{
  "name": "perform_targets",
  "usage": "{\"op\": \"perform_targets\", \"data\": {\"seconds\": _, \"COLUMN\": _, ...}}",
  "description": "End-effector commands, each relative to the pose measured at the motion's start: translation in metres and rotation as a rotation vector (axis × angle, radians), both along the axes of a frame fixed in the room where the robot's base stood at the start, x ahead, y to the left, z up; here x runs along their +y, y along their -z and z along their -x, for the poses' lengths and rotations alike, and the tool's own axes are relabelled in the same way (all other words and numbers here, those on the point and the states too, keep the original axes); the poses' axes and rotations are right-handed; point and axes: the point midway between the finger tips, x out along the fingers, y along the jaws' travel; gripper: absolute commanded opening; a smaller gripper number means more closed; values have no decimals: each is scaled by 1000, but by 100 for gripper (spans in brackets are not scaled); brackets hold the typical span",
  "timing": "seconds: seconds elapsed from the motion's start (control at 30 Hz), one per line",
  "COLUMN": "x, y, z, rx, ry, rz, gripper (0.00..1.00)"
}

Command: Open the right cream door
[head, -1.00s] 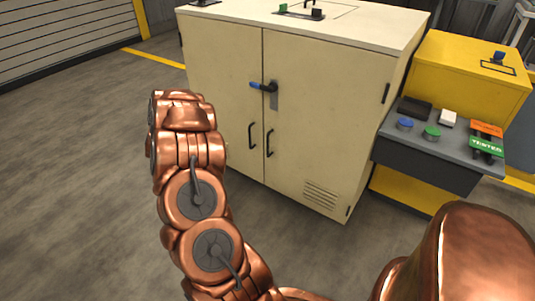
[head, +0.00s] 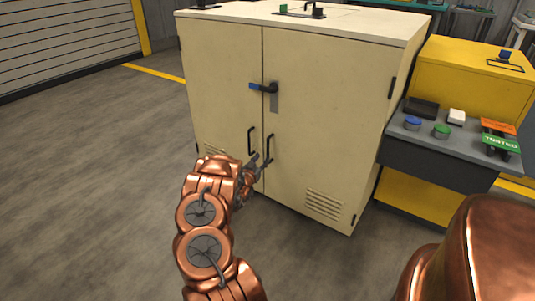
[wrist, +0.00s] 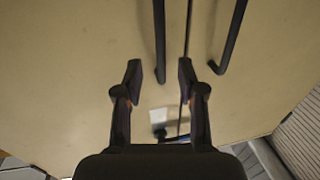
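The right cream door (head: 325,120) is closed, flush with the left cream door (head: 220,85). It carries a dark vertical bar handle (head: 269,147) and, higher up, a latch with a blue-tipped lever (head: 264,88) pointing left. My gripper (head: 260,159) is open in front of the doors by the handles. In the wrist view, which looks upside down, the right door's handle (wrist: 160,42) runs down to between my open fingertips (wrist: 160,73). The left door's handle (wrist: 231,40) is outside them, to the right. I cannot tell whether my fingers touch anything.
A yellow cabinet (head: 470,80) with a grey shelf (head: 400,134) holding blue and green buttons stands close on the right. A roller shutter (head: 65,38) is at the back left. The floor (head: 90,180) left of and before the cabinet is clear.

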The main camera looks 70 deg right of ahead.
Motion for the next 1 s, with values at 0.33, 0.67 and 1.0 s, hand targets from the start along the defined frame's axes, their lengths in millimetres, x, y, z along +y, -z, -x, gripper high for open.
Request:
{"op": "perform_targets", "data": {"seconds": 0.33, "x": -32, "y": 2, "z": 1, "rx": -1, "ry": 0, "rz": 0, "gripper": 39}}
{"op": "perform_targets", "data": {"seconds": 0.67, "x": -66, "y": 1, "z": 0, "rx": -1, "ry": -1, "rz": -1, "gripper": 39}}
{"op": "perform_targets", "data": {"seconds": 1.0, "x": -73, "y": 1, "z": 0, "rx": -1, "ry": -2, "rz": -4, "gripper": 39}}
